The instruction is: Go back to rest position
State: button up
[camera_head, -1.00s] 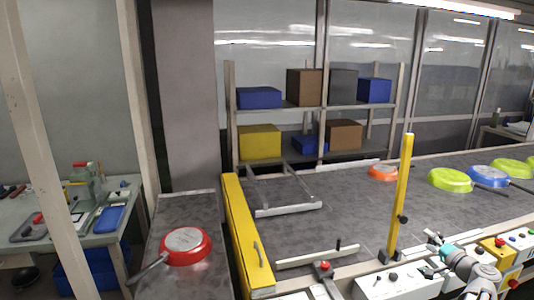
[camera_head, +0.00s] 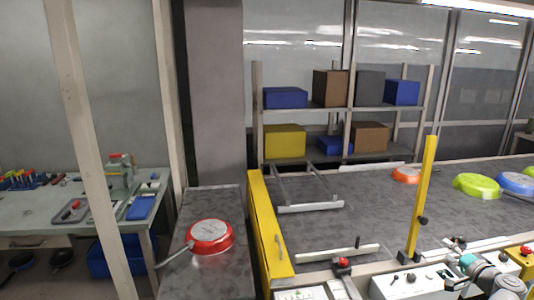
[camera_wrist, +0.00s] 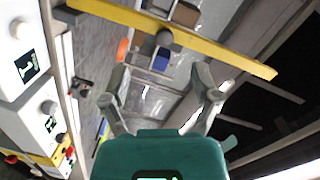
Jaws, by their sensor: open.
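My gripper (camera_wrist: 163,100) shows in the wrist view with its two fingers spread apart and nothing between them. In the head view only part of my arm shows at the lower right; the fingers cannot be made out there. A red pan (camera_head: 210,237) lies upside down on the grey side table (camera_head: 212,275) left of the conveyor, its handle toward the lower left. On the conveyor (camera_head: 345,215) an orange pan (camera_head: 406,175), a green pan (camera_head: 476,186) and a blue pan (camera_head: 515,183) lie toward the right.
A yellow post (camera_head: 422,195) stands at the conveyor's near edge, and a yellow barrier (camera_head: 268,235) closes its left end. Control boxes (camera_head: 412,284) line the front. A shelf with boxes (camera_head: 285,140) stands behind. A workbench (camera_head: 40,215) with tools is at far left.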

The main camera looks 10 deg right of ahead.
jog(key=w+a+f+n+g+y+p, duration=0.1)
jog(key=w+a+f+n+g+y, duration=0.15)
jog(key=a, duration=0.65)
jog(key=w+a+f+n+g+y+p, duration=0.1)
jog(key=w+a+f+n+g, duration=0.15)
jog(key=a, duration=0.65)
jog(key=w+a+f+n+g+y+p, duration=0.1)
jog(key=w+a+n+g+y, duration=0.2)
jog(key=a, duration=0.6)
jog(key=s+a+f+n+g+h+p, duration=0.1)
jog(key=s+a+n+g+h+p, duration=0.1)
jog(key=a, duration=0.9)
jog(key=s+a+f+n+g+h+p, duration=0.1)
jog(key=s+a+n+g+h+p, duration=0.2)
jog(key=a, duration=0.8)
jog(key=shift+s+a+f+g+h, duration=0.3)
jog(key=shift+s+g+h, duration=0.7)
jog(key=shift+g, duration=0.9)
jog(key=shift+w+d, duration=0.1)
jog(key=shift+d, duration=0.05)
